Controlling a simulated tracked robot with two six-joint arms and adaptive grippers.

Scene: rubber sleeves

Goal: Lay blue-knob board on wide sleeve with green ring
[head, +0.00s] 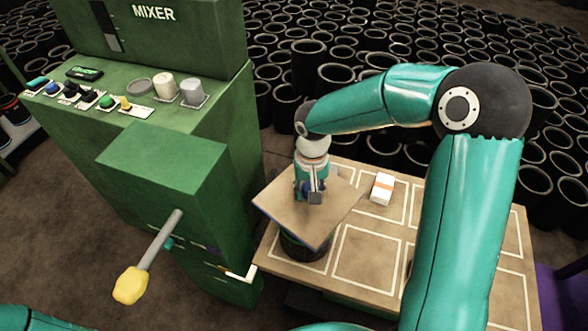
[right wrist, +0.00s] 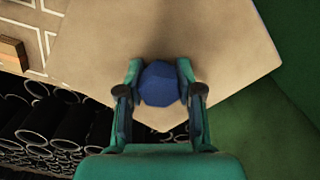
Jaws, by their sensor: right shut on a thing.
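The tan square board (head: 328,222) is at the left end of the table in the head view and fills much of the right wrist view (right wrist: 225,40). Its blue knob (right wrist: 159,84) is between the fingers of my right gripper (right wrist: 159,74), which is shut on it. In the head view my right gripper (head: 311,190) is above the board, pointing down. A wide dark sleeve (head: 303,249) stands under the board, mostly hidden by it. My left gripper is out of view.
The table (head: 365,258) has white outlined squares, several of them empty. A white and orange box (head: 382,188) lies on it, right of the board. The green mixer (head: 185,165) stands close on the left, with a yellow-ended lever (head: 130,285). Many black sleeves (head: 340,75) stand behind.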

